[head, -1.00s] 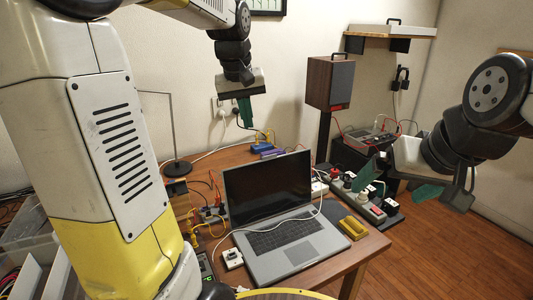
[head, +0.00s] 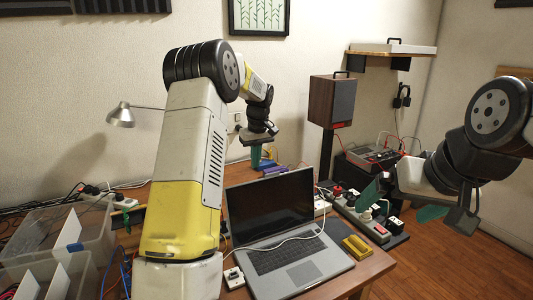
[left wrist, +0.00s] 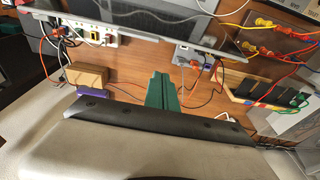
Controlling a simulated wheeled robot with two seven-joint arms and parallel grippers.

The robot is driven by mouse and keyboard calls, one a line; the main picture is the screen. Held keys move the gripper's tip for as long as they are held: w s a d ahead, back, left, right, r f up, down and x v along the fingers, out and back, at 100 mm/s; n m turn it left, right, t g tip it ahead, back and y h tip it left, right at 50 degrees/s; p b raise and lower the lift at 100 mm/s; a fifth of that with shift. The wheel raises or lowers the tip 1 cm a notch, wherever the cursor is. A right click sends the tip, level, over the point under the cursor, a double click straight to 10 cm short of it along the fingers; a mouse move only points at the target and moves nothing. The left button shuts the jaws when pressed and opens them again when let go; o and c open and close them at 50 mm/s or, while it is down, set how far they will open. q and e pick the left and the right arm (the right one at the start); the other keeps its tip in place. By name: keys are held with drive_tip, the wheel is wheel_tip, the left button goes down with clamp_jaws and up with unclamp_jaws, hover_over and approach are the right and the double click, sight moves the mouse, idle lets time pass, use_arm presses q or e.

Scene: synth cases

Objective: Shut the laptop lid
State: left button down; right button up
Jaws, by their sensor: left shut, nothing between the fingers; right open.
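The laptop (head: 305,274) stands on the wooden desk with its lid (head: 270,207) raised, dark screen facing me. A thin white cable lies across its keyboard deck. My left gripper (head: 256,157), with green fingers, is shut and empty; it appears above the lid's top edge, on the far side. In the left wrist view its fingers (left wrist: 162,92) point toward the desk, and the lid's edge (left wrist: 150,28) runs across the top, apart from them. My right gripper (head: 403,202) is open and empty, to the right of the laptop.
Power strips (head: 365,219) with plugs and a yellow object (head: 356,246) lie right of the laptop. A speaker (head: 332,101) on a stand is behind. Clear bins (head: 45,235) and a lamp (head: 121,117) are at left. Cables and small boxes crowd the desk behind the lid.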

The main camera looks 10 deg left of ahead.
use_arm(q)
drive_tip(key=shift+s+d+f, duration=0.5)
drive_tip(key=shift+s+f, duration=0.2)
drive_tip(key=shift+f, duration=0.1)
drive_tip(key=shift+s+d+f, duration=0.5)
drive_tip(key=shift+s+f, duration=0.15)
drive_tip(key=shift+f, duration=0.15)
